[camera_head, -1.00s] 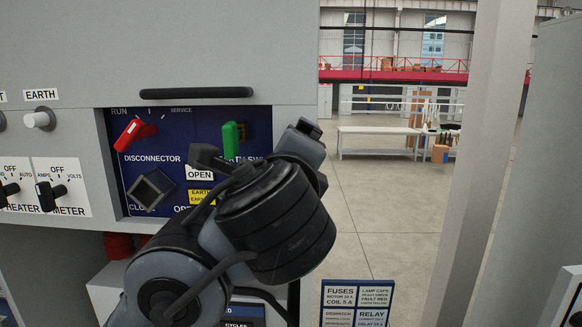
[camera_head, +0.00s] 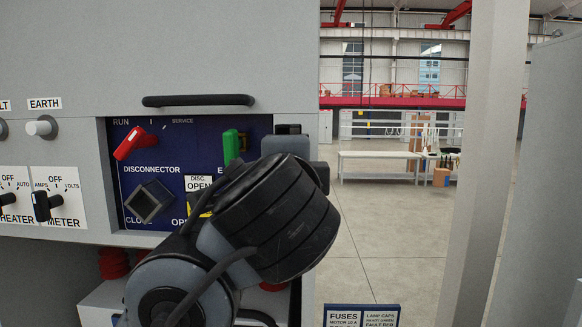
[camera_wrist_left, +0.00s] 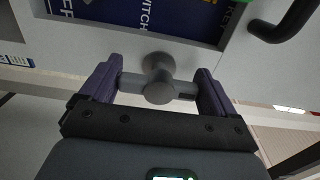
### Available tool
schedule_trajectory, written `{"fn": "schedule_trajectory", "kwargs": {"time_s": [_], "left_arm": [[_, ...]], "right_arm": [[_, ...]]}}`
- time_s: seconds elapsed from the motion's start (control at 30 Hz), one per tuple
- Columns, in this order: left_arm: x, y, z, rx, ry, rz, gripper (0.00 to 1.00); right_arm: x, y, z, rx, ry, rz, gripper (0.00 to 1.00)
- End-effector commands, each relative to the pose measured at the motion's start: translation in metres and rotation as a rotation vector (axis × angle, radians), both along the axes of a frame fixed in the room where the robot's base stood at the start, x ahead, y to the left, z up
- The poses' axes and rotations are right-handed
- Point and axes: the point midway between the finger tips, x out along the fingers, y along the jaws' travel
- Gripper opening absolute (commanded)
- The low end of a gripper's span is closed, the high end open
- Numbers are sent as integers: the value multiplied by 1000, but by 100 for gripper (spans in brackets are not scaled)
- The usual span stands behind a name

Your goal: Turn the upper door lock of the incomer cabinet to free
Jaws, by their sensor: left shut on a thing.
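The door lock (camera_wrist_left: 158,88) is a grey round hub with a bar handle, on the grey cabinet face beside the blue panel. My left gripper (camera_wrist_left: 158,78) is shut on this handle, with one purple finger at each end of the bar. The bar runs straight across between the fingers in the left wrist view. In the head view my left wrist and arm hide the lock and most of the gripper. My right gripper is in neither view.
The blue panel (camera_head: 160,220) carries a red disconnector lever (camera_head: 134,143), a green lever (camera_head: 231,146) and a square dark socket (camera_head: 148,202). A black bar handle (camera_head: 198,100) is above it. Open floor (camera_head: 390,230) lies right of the cabinet, before a grey post (camera_head: 480,170).

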Motion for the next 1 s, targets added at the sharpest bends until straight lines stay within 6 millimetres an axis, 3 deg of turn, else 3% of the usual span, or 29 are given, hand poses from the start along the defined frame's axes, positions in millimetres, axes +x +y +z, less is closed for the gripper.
{"fn": "schedule_trajectory", "kwargs": {"time_s": [0.3, 0.33, 0.4, 0.77, 1.0], "left_arm": [[0, 0, 0, -6, 1, 0, 59], [0, 0, 0, -6, 1, 0, 93], [0, 0, 0, -5, 1, 0, 100], [-8, 0, -1, -4, -1, -2, 100], [-44, 1, -2, -4, -2, -4, 100]], "right_arm": [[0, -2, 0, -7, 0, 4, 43], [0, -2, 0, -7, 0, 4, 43], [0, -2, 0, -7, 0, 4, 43], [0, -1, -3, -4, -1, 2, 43], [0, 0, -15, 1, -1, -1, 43]]}}
